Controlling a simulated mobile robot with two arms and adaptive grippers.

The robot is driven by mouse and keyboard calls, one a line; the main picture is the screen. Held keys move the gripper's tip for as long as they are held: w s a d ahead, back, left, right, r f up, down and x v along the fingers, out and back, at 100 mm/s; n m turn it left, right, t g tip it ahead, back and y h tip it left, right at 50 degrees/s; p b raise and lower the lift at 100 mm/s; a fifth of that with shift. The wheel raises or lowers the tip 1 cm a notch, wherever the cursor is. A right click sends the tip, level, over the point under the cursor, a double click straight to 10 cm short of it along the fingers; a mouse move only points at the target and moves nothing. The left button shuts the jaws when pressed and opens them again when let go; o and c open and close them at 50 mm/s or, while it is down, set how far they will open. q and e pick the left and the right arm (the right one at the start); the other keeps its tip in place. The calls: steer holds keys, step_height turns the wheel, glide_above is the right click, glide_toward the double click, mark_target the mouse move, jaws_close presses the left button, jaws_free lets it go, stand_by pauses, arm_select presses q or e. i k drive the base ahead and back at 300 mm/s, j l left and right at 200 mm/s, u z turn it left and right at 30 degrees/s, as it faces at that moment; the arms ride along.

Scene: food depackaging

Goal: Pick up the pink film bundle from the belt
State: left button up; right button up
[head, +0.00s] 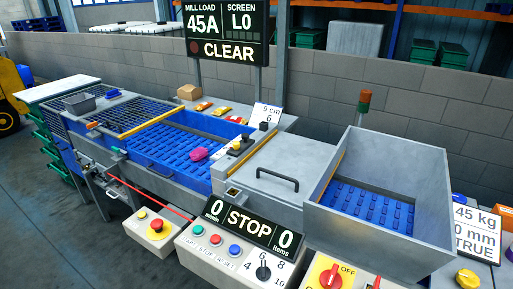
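The pink film bundle (199,153) is a small bright magenta lump. It lies on the blue slatted belt (150,146), near the belt's right part and close to the near side. Nothing touches it from above, and its top is fully visible. Neither of my grippers shows in the head view.
A metal grid (125,117) covers the belt's left part. A grey lid with a dark handle (278,179) and an open metal hopper (420,190) stand right of the belt. A STOP panel (250,222) is in front. Several colored packets lie along the far ledge.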

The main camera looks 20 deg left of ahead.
mark_target(200, 153)
steer(key=i+j+z, duration=0.1)
steer(key=j+z, duration=0.25)
steer(key=j, duration=0.4)
steer(key=j+z, duration=0.4)
steer(key=j, duration=0.4)
steer(key=j+z, duration=0.35)
steer(key=j, duration=0.45)
steer(key=k, duration=0.05)
